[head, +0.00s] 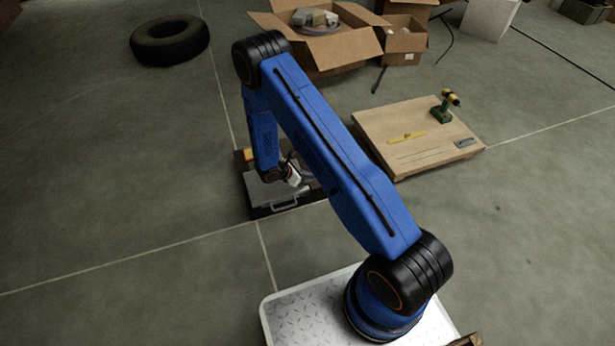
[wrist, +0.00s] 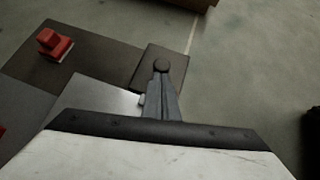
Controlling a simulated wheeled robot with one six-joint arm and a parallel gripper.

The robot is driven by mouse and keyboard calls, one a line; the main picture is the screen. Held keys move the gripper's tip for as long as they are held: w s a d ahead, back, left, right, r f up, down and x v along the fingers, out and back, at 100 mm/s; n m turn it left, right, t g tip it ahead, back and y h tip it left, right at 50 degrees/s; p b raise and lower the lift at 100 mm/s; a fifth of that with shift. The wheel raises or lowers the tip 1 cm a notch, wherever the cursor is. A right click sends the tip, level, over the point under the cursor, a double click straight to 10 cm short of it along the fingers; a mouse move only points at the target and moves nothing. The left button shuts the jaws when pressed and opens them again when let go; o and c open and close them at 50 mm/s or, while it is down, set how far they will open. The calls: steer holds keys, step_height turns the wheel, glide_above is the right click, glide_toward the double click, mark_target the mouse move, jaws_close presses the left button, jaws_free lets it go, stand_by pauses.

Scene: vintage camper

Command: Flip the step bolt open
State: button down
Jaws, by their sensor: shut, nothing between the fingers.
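A low dark base with a grey metal plate (head: 262,193) sits on the floor in front of me, partly hidden behind my arm. A light bar handle (head: 286,204) runs along its near edge. The wrist view shows the dark base top (wrist: 95,62) and a small red piece (wrist: 50,42) standing on it at upper left. I cannot tell for sure which part is the step bolt. My gripper (wrist: 161,68) is shut and empty, its fingertips over a dark square part (wrist: 143,75) of the base, to the right of the red piece. I cannot tell whether the fingertips touch it.
A wooden board (head: 375,125) with a green drill (head: 443,108) and a yellow level (head: 407,137) lies to the right. Open cardboard boxes (head: 345,50) and a tyre (head: 170,40) stand behind. The floor at left is clear.

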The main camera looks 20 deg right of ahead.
steer(key=shift+d, duration=0.1)
steer(key=shift+d, duration=1.6)
steer(key=shift+a, duration=0.3)
steer(key=a, duration=0.2)
steer(key=s+a, duration=0.1)
steer(key=a, duration=0.1)
steer(key=shift+a+r, duration=0.1)
steer(key=shift+r, duration=0.2)
steer(key=v, duration=0.9)
steer(key=shift+r, duration=0.15)
